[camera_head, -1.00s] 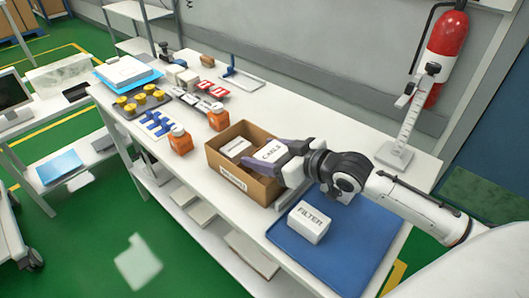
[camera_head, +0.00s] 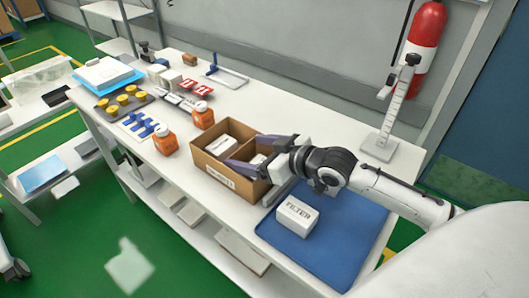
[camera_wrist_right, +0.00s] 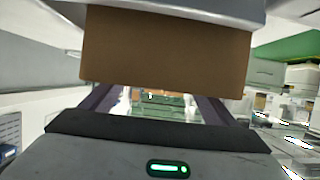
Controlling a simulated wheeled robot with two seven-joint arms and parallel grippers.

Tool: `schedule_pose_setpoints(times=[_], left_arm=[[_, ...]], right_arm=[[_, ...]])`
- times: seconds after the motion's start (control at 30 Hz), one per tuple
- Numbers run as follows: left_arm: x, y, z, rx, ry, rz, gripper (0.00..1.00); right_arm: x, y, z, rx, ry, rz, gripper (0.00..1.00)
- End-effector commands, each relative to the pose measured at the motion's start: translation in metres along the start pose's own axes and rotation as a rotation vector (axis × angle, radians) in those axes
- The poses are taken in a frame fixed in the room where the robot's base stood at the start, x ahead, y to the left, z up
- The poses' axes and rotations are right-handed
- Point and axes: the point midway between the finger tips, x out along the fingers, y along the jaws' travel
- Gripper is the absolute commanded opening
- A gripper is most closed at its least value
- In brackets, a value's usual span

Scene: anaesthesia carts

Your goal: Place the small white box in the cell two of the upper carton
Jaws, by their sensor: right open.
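The open brown carton (camera_head: 203,167) stands on the white table and is split into two cells. One small white box (camera_head: 220,145) lies in its left cell. Another small white box (camera_head: 257,160) sits low in the right cell, partly hidden by my right gripper. The right gripper (camera_head: 243,152) is open, with its dark fingers over the right cell on either side of that box; whether they touch it I cannot tell. My left gripper is not in view.
A white box marked FILTER (camera_head: 297,217) rests on the blue tray (camera_head: 335,245) at right. Orange bottles (camera_head: 166,140) stand left of the carton. A height gauge (camera_head: 392,115) stands behind my arm. A fire extinguisher (camera_head: 424,40) hangs on the wall.

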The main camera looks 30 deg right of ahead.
Motion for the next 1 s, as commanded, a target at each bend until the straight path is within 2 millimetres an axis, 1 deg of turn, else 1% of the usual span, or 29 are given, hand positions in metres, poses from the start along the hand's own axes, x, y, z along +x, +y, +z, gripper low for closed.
schedule_pose_setpoints(times=[0.03,0.17,0.4,0.6,0.8,1.0], left_arm=[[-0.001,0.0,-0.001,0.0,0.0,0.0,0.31],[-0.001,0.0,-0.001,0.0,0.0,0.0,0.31],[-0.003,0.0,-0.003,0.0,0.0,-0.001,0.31],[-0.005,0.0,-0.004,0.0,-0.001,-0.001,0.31],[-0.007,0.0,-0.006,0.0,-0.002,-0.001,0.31],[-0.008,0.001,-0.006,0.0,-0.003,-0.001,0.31]], right_arm=[[-0.003,0.0,-0.008,-0.002,0.004,-0.001,0.81],[-0.023,0.001,-0.005,-0.002,-0.002,0.0,0.81],[-0.067,-0.001,-0.005,-0.003,-0.004,-0.002,0.81],[-0.096,-0.001,-0.005,-0.002,-0.003,-0.002,0.81],[-0.115,0.0,-0.005,0.001,-0.001,0.0,0.81],[-0.122,0.0,-0.006,0.0,0.001,0.0,0.81]])
